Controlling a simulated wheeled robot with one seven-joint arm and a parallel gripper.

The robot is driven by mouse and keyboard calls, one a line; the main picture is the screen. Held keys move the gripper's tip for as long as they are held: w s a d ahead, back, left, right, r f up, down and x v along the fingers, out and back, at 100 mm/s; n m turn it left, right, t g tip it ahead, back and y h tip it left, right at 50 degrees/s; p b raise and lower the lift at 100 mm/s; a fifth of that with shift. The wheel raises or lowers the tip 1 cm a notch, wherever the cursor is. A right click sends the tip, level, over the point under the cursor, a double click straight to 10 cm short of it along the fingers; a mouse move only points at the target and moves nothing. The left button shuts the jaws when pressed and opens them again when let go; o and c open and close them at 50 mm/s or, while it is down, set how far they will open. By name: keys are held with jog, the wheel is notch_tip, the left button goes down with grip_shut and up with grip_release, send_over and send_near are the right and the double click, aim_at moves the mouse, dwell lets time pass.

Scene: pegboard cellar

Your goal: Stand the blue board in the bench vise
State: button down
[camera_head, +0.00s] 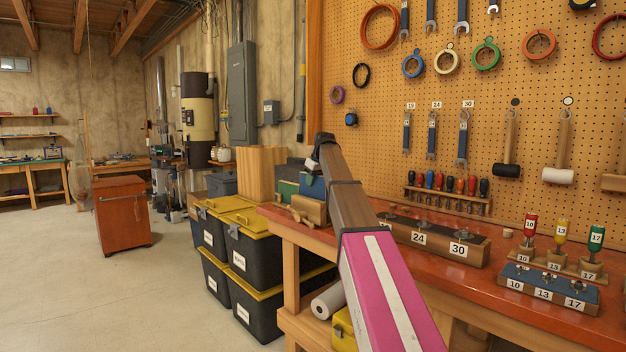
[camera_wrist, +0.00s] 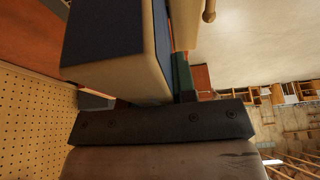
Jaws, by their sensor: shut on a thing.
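My gripper (camera_head: 317,163) points down at the far left end of the bench, shut on the blue board (camera_head: 312,187). In the wrist view the blue board (camera_wrist: 104,30) fills the space in front of the dark gripper body, with blue faces and a pale edge. The wooden bench vise (camera_head: 308,209) is right below the board, with its light wood jaw and handle knob also in the wrist view (camera_wrist: 186,22). I cannot tell whether the board's lower edge is between the jaws or touches them. The fingertips are mostly hidden.
A green board (camera_head: 287,189) is close behind the blue one. A wooden block (camera_head: 262,172) is farther back. Black bins with yellow lids (camera_head: 254,222) stand left of the red bench top (camera_head: 520,312). Numbered holders (camera_head: 436,236) line the bench below the pegboard.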

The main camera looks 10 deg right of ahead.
aim_at(313, 188)
jog(key=shift+f, duration=0.35)
jog(key=shift+f, duration=0.1)
jog(key=shift+f, duration=1.25)
jog(key=c, duration=0.8)
grip_release()
jog(key=shift+c, duration=0.2)
jog(key=shift+r, duration=0.15)
jog(key=shift+r, duration=4.9)
